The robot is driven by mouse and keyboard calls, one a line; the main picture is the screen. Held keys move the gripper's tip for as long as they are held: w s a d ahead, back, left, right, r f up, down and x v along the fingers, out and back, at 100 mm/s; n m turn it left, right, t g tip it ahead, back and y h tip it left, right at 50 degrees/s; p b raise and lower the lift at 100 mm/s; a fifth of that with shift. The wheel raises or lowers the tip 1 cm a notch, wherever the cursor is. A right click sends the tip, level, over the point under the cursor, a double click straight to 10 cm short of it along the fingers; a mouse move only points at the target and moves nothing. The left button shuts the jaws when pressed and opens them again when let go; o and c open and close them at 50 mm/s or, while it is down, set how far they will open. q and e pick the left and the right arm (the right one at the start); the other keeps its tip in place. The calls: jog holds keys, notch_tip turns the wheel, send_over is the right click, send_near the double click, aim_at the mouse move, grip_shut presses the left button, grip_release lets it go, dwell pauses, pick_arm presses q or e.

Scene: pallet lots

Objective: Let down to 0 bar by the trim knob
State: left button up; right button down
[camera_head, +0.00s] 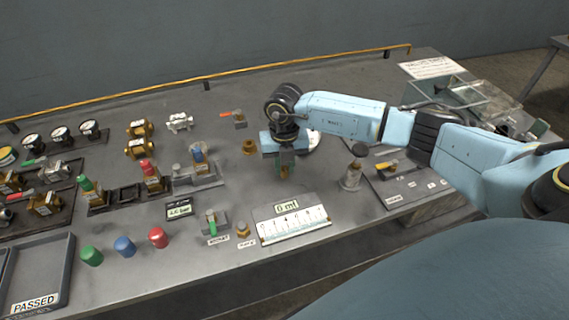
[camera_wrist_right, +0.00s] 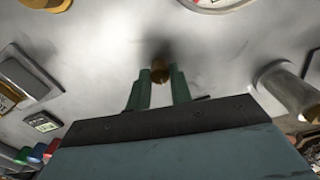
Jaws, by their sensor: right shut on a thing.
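My right gripper (camera_head: 284,174) points down over the middle of the bench and is shut on a small brass knob (camera_head: 284,186). In the right wrist view, the brass knob (camera_wrist_right: 160,73) sits between the tips of the green fingers (camera_wrist_right: 160,80). Whether it is fixed to the bench is hidden. A small display (camera_head: 180,208) to the left appears to read 4.6 bar; it also shows in the right wrist view (camera_wrist_right: 42,123). Another brass knob (camera_head: 243,230) stands by a small label that I cannot read clearly. My left gripper is not in view.
A display reading 0 ml (camera_head: 286,206) stands on a white scale plate (camera_head: 293,228) in front of the gripper. A metal cylinder (camera_head: 351,177) is close on the right. Green, blue and red caps (camera_head: 124,246) and a PASSED tray (camera_head: 60,262) are at left.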

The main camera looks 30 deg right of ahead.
aim_at(284, 168)
jog(key=c, duration=1.3)
grip_release()
jog(key=shift+o, duration=0.2)
jog(key=shift+r, duration=0.1)
notch_tip(284, 168, up, 13)
jog(key=shift+r, duration=0.15)
jog(key=shift+a, duration=0.1)
